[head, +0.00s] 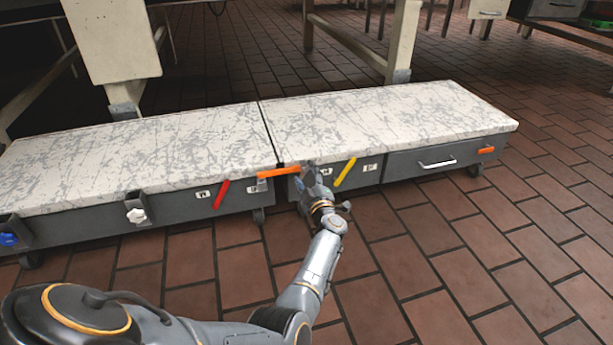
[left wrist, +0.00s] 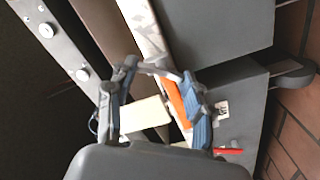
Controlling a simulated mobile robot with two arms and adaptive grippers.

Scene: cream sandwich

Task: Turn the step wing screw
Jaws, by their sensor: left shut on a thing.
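A low step with a marbled top (head: 380,115) and dark grey sides stands on castors. A white knob like a wing screw (head: 135,215) sits on its front at the left. A blue knob (head: 9,239) shows at the far left edge. My left gripper (head: 308,178) is at the front by the seam, shut on the end of an orange lever (head: 278,172). In the left wrist view the lever (left wrist: 177,103) lies between its fingers, close to the right one. The fingers partly hide the grip. My right gripper is out of view.
A red lever (head: 221,194) and a yellow lever (head: 345,172) stick out on either side of my gripper. A silver handle (head: 437,164) and a short orange piece (head: 486,150) are farther right. Table legs stand behind. The tiled floor in front is clear.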

